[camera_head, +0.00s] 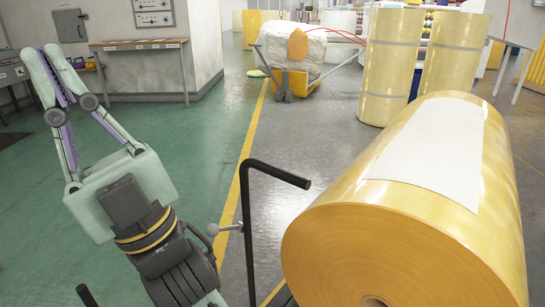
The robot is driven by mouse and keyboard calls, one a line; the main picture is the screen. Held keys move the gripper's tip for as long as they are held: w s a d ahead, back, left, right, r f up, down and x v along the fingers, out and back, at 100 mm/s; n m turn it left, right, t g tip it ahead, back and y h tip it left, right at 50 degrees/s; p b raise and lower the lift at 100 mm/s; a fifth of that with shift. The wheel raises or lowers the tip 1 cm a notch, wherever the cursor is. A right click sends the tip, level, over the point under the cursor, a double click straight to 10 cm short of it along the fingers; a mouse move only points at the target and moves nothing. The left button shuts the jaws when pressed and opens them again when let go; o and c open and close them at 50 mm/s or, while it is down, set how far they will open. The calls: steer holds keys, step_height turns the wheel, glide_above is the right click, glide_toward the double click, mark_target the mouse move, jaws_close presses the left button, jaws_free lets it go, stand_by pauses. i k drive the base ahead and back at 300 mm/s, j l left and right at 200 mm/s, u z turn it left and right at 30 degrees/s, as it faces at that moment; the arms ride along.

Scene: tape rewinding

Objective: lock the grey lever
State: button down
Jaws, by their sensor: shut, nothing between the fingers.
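A short grey lever (213,229) with a round knob is at the lower middle, by the upright part of a black bent bar (251,215). Its right end meets the bar; the knob points left, and the rod is nearly level in the picture. My gripper (39,50) is at the left with its fingers pointing up and left, away from the lever. The fingertips are together with nothing between them. My wrist is just left of the knob in the picture; whether they are apart in depth I cannot tell.
A large yellow roll (390,240) with a white sheet (432,145) fills the lower right. Upright yellow rolls (388,70) stand behind it. A wooden table (140,45) stands at the back left. Green floor (205,130) is clear beyond my gripper.

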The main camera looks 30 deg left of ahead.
mark_target(212, 229)
steer(key=u, duration=1.25)
